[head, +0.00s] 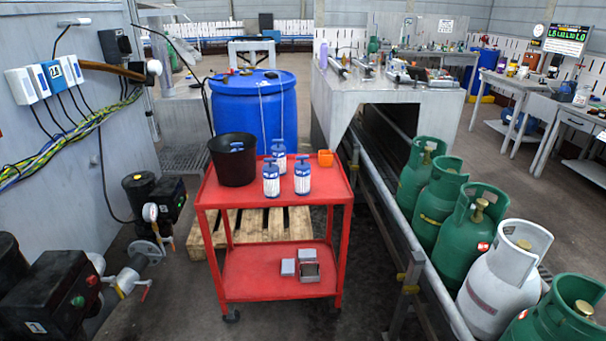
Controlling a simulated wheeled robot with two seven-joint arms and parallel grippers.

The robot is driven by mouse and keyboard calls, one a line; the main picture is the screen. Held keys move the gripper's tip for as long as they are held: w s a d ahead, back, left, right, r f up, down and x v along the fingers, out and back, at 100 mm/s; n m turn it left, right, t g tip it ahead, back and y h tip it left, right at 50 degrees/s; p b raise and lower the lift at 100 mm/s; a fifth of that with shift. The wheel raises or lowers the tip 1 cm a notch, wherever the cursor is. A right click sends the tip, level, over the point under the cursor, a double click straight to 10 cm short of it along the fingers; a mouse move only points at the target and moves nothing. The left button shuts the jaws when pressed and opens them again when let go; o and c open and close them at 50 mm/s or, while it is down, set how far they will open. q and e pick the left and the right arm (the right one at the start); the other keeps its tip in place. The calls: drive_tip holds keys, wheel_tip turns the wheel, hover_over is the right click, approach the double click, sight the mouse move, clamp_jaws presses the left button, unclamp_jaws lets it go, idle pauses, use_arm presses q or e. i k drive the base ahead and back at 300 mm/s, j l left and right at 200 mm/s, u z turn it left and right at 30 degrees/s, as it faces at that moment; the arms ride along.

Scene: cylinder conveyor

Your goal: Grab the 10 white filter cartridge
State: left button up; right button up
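Three white filter cartridges with blue tops and blue bands stand upright on the top shelf of the red cart (330,197). One cartridge (271,180) is at the front, one (302,176) is to its right, and one (278,152) is behind them. A black bucket (232,167) stands on the shelf's left side. A blue-topped piece (237,147) shows inside it; its lower part is hidden by the bucket wall. Neither of my grippers is in view.
A small orange container (325,158) sits at the shelf's back right. Grey boxes (308,267) lie on the lower shelf. A blue drum (252,108) stands behind the cart. Green gas cylinders (437,205) and a white one (503,272) line the conveyor at right.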

sight(278, 150)
drive_tip(key=i+u, duration=0.15)
drive_tip(key=i, duration=0.5)
drive_tip(key=i+u, duration=0.2)
drive_tip(key=i, duration=0.5)
drive_tip(key=i+l+u, duration=0.15)
drive_tip(key=i, duration=0.5)
